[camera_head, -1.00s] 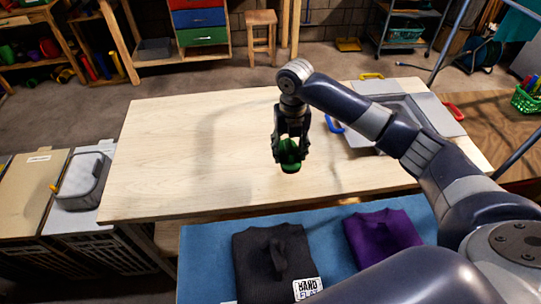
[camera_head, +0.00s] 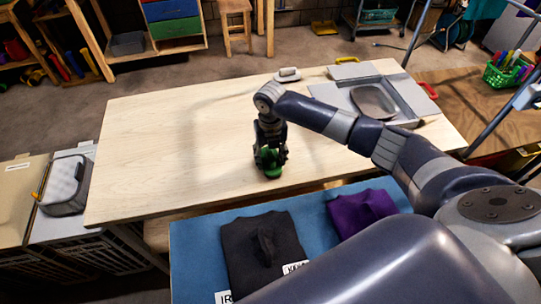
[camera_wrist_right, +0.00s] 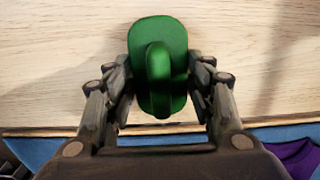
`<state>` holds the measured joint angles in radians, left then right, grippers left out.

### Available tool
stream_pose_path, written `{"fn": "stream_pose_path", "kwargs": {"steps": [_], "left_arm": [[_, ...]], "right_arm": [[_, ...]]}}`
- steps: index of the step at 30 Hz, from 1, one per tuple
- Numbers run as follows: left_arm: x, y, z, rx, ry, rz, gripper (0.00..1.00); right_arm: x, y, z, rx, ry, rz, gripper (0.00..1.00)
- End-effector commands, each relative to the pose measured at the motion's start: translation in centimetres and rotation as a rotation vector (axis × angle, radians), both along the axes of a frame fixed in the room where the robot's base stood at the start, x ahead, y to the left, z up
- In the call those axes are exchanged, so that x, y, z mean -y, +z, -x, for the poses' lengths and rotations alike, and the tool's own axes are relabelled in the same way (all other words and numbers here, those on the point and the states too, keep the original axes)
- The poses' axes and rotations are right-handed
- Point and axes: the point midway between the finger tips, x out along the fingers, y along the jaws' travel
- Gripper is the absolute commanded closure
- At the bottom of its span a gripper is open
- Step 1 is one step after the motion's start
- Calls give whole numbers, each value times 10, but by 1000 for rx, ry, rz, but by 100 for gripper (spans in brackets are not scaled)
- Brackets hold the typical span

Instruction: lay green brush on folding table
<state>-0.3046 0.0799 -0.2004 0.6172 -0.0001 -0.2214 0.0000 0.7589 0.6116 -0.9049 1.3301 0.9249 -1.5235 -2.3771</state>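The green brush (camera_head: 270,165) is between the fingers of my right gripper (camera_head: 270,156), over the front middle of the pale wooden folding table (camera_head: 150,150). In the right wrist view the brush (camera_wrist_right: 160,100) shows its oval body and raised grip from above. My left gripper is out of view.
A grey panel frame (camera_head: 400,90) lies on the table's right part. A pale handled object (camera_head: 288,75) sits at the back edge. A blue surface with a black folded garment (camera_head: 240,250) and a purple one (camera_head: 360,210) lies in front. The table's left half is clear.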

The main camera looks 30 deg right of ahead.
Motion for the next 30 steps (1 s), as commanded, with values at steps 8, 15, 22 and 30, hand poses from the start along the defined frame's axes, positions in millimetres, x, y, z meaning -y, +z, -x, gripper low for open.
{"fn": "stream_pose_path", "kwargs": {"steps": [8,15,22,30], "left_arm": [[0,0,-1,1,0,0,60],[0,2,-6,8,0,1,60],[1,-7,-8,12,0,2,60],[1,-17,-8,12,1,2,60]], "right_arm": [[0,0,0,-1,1,0,30],[0,6,0,1,1,-1,30],[0,43,-2,5,1,-1,30],[0,99,-1,3,1,0,30]]}}
